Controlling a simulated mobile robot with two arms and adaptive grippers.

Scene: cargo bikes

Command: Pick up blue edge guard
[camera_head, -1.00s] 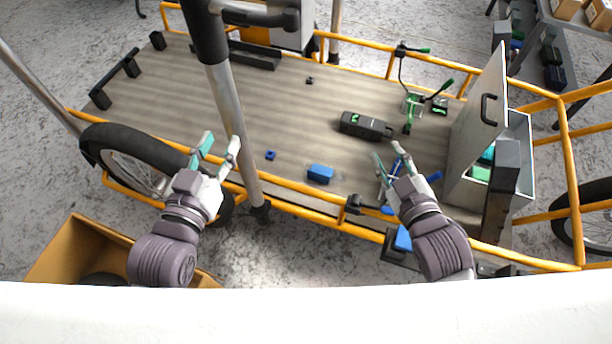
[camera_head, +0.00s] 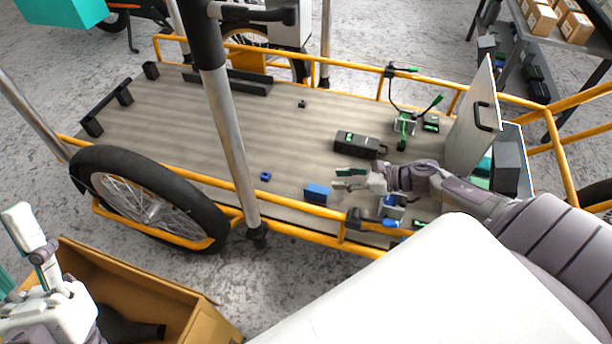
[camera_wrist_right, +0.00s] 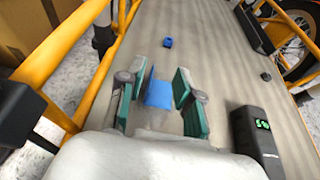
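The blue edge guard, which I take to be the larger blue block (camera_head: 317,193), lies on the cargo deck near its front rail. It also shows in the right wrist view (camera_wrist_right: 159,94), between and just beyond my fingers. My right gripper (camera_head: 337,179) is open and low over the deck, with its fingertips just right of the block. In the wrist view the right gripper (camera_wrist_right: 158,98) has clear gaps beside the block and nothing held. My left gripper (camera_head: 22,262) is at the far left above a cardboard box, fingers apart, partly cut off by the frame.
A smaller blue cube (camera_head: 265,176) lies left of the block. A black device (camera_head: 358,144) with a green display lies behind my right gripper. Yellow rails (camera_head: 290,208) edge the deck, and a grey post (camera_head: 235,150) rises at its front. The cardboard box (camera_head: 190,305) stands below left.

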